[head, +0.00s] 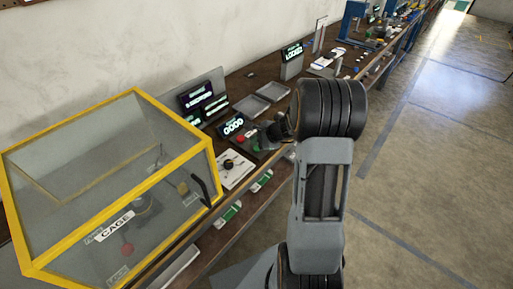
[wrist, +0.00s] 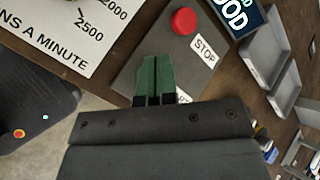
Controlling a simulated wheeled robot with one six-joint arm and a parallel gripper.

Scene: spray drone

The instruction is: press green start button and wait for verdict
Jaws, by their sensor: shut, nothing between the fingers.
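My gripper (wrist: 156,62) is shut, its two green fingertips side by side with nothing between them, over the grey control box (wrist: 135,68). In the head view my gripper (head: 259,146) is at the same box, low on the bench. A red button (wrist: 184,21) with a STOP label (wrist: 204,50) sits beyond the fingertips. A second label is mostly hidden behind my gripper. The green start button cannot be made out; my gripper likely covers it, and I cannot tell if the fingers touch it. A small display (head: 233,125) reads GOOD.
A yellow-framed clear cage (head: 115,226) stands at the left. A dial plate (head: 235,168) lies beside the control box. A larger screen (head: 205,97), grey trays (head: 272,91) and a LODGED-like display (head: 292,52) stand farther along the bench. The floor at right is clear.

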